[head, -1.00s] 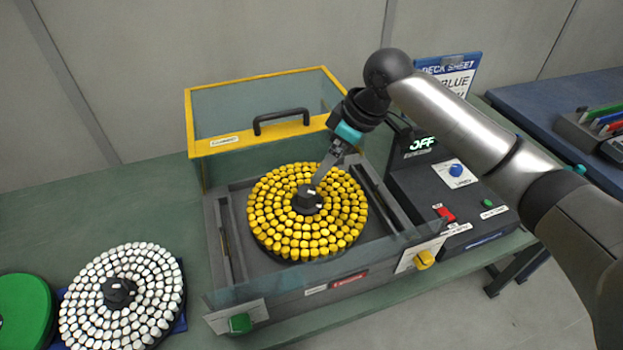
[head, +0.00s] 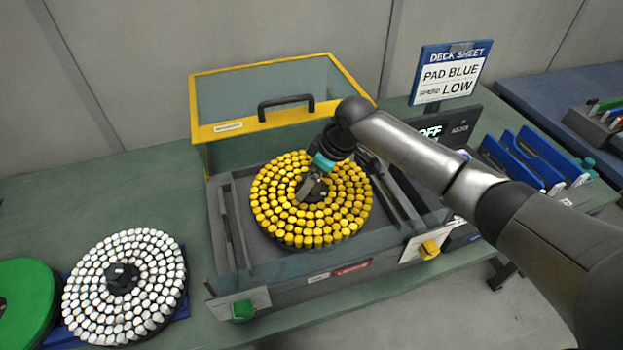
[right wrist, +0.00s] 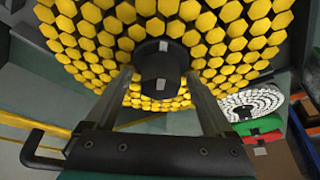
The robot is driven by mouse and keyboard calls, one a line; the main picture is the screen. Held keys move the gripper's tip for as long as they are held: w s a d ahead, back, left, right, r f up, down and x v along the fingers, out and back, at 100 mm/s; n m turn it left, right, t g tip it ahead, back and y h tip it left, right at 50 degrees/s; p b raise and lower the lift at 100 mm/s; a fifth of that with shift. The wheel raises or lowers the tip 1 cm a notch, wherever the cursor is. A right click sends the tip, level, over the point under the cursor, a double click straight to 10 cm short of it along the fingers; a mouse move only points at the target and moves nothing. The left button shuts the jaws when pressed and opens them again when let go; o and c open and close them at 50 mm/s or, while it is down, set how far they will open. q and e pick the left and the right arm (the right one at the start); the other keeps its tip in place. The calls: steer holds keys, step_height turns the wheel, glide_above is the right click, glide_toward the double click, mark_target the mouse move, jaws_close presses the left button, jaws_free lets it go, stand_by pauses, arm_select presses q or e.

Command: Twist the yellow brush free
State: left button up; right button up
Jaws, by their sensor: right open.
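The yellow brush (head: 275,215) is a round disc of yellow bristle tufts with a dark central hub. It sits in the open grey machine bay in the head view. In the right wrist view the brush (right wrist: 90,45) fills the top, and its black hub (right wrist: 158,60) shows a pale square mark. My right gripper (head: 310,190) is over the centre of the brush. In the right wrist view its open fingers (right wrist: 161,76) stand on either side of the hub, with no clear contact seen. My left gripper is not in view.
A yellow-framed clear lid (head: 260,65) with a black handle stands raised behind the bay. A white brush (head: 150,260) and a green pad (head: 28,300) lie at left. A sign (head: 450,72) reads "PAD BLUE, LOW". Blue racks (head: 535,160) stand at right.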

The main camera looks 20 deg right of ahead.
jaws_close()
stand_by(0.6)
stand_by(0.9)
